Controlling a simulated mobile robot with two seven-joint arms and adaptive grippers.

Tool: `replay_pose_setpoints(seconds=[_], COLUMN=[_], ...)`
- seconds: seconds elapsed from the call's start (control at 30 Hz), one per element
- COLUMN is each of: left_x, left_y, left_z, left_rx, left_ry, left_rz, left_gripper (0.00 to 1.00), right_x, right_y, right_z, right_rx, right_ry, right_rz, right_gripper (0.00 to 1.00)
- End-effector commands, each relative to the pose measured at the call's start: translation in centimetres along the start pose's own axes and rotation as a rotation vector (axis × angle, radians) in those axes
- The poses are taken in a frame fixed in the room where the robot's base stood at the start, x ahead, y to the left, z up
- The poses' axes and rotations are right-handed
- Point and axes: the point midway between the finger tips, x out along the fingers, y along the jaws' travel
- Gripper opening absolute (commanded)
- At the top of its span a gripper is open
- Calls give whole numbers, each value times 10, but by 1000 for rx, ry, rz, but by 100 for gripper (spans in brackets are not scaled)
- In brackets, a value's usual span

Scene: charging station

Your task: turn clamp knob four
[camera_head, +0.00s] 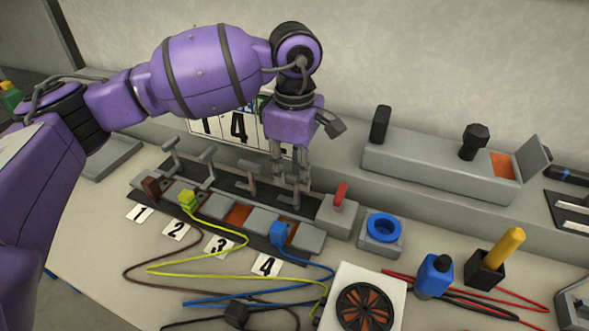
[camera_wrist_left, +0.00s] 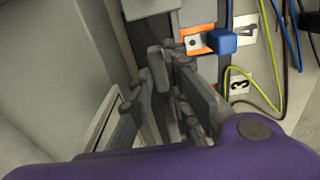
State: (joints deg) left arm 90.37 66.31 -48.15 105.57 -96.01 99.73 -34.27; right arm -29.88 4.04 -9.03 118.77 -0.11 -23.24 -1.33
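The grey clamp block (camera_head: 262,216) has a row of grey T-shaped knobs, with cards 1 to 4 in front. Knob four (camera_head: 296,201) is at the right end, behind card 4 (camera_head: 266,266). My left gripper (camera_head: 291,177) points down over knob four, its fingers apart on either side of the knob's top and partly hiding it. In the left wrist view, a grey handle (camera_wrist_left: 157,70) shows between the fingers; whether they touch it I cannot tell. A blue plug (camera_head: 279,232) sits at slot four and also shows in the left wrist view (camera_wrist_left: 222,42). My right gripper is out of view.
Knob three (camera_head: 251,180) stands close left of my gripper. A box with a red lever (camera_head: 340,196) and a blue ring (camera_head: 383,227) stand to the right. Loose cables (camera_head: 215,265) lie in front. A raised grey ledge (camera_head: 350,175) runs behind.

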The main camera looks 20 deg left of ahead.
Motion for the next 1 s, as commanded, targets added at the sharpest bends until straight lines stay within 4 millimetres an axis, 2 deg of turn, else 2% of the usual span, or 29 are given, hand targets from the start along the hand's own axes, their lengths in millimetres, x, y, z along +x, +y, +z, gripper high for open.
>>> replay_pose_setpoints(seconds=[0.1, 0.57, 1.0], left_x=[0, -1, -3], left_y=[0, 0, -2], left_z=[0, 0, 1], left_rx=[0, -73, -432], left_ry=[0, 0, -1], left_rz=[0, -1, 1], left_gripper=[0, 0, 0], right_x=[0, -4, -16], right_y=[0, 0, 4], right_z=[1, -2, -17], right_rx=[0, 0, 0], right_ry=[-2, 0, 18], right_rz=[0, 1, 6], right_gripper=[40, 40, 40])
